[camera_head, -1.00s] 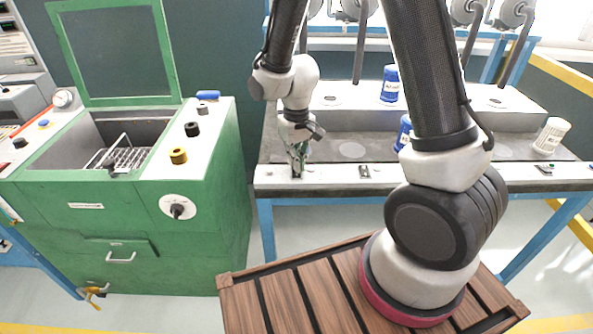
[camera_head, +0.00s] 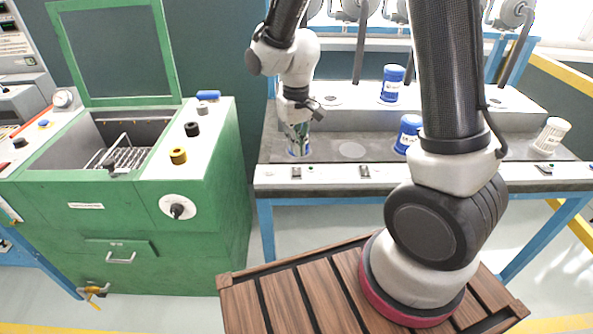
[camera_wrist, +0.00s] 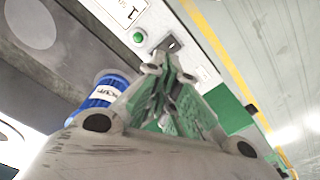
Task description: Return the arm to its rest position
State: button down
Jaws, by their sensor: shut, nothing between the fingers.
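My gripper (camera_head: 291,138) hangs over the left part of the grey bench (camera_head: 330,150), below my bent arm. In the wrist view its green-padded fingers (camera_wrist: 168,62) are shut, with nothing held. A blue canister with a white label (camera_wrist: 105,92) stands close beside the fingers in the wrist view. In the head view this canister (camera_head: 304,150) is partly hidden behind the gripper.
Blue canisters stand at the bench middle (camera_head: 408,134) and on the raised ledge (camera_head: 392,84). A white ribbed container (camera_head: 550,136) stands at the right. Switches line the bench's front edge. A green cabinet (camera_head: 200,230) with an open lid stands left.

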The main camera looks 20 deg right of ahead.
jog(key=shift+r, duration=0.65)
jog(key=s+d+r+m+t, duration=0.1)
jog(key=s+d+r+t, duration=0.1)
jog(key=s+d+r, duration=0.5)
jog(key=s+d+r+m+t, duration=0.1)
jog(key=s+d+r+t, duration=0.1)
jog(key=s+d+r, duration=0.5)
jog(key=s+r, duration=0.5)
jog(key=shift+d+r, duration=0.25)
jog(key=shift+d, duration=0.15)
